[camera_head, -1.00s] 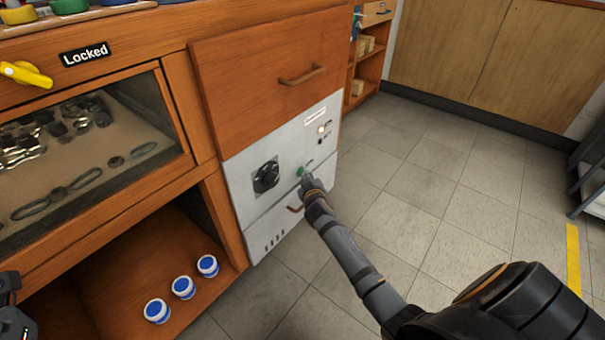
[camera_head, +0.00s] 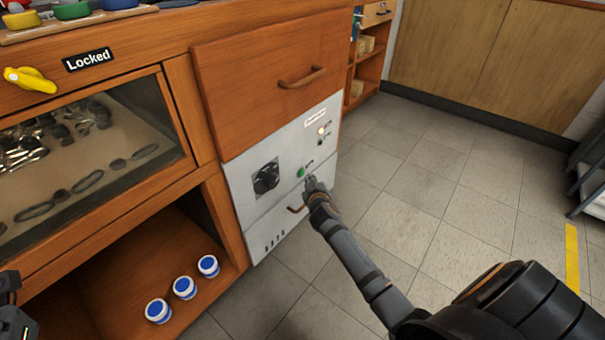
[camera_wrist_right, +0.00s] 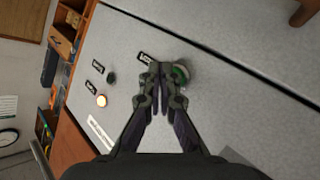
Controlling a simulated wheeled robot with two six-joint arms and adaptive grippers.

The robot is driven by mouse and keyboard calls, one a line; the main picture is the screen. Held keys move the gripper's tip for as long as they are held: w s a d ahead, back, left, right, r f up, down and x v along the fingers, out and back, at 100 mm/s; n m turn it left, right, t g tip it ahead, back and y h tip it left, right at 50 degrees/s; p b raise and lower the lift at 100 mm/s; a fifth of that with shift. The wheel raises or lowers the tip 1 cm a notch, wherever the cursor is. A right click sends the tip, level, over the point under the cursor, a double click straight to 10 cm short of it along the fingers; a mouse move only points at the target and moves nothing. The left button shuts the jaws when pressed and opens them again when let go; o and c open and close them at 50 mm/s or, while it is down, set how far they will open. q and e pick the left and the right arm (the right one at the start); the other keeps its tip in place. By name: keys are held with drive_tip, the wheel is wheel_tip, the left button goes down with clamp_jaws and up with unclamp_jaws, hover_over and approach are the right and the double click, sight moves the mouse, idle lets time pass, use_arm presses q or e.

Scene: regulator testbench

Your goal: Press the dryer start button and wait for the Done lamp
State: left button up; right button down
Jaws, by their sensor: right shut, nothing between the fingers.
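The dryer's grey front panel (camera_head: 240,205) is set in the wooden cabinet. Its green start button (camera_head: 301,172) also shows in the right wrist view (camera_wrist_right: 181,73), partly behind a finger. My right gripper (camera_head: 311,183) is shut and empty, its tips just beside the button, apparently apart from it. It also shows in the wrist view (camera_wrist_right: 159,75). The upper lamp (camera_head: 321,131) glows warm white, also in the wrist view (camera_wrist_right: 101,101). The lower lamp (camera_head: 320,143) is dark. Their labels are too small to read. My left gripper (camera_head: 12,318) only partly shows at the left edge.
A wooden drawer (camera_head: 265,75) is above the panel. Blue-lidded jars (camera_head: 184,288) stand on the open shelf at left. The tiled floor (camera_head: 440,190) at right is clear.

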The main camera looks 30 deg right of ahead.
drive_tip(key=shift+s, duration=0.1)
drive_tip(key=s, duration=0.1)
drive_tip(key=s+d, duration=0.1)
drive_tip(key=s, duration=0.1)
drive_tip(key=s+d+p, duration=0.1)
drive_tip(key=shift+s, duration=0.25)
idle(0.8)
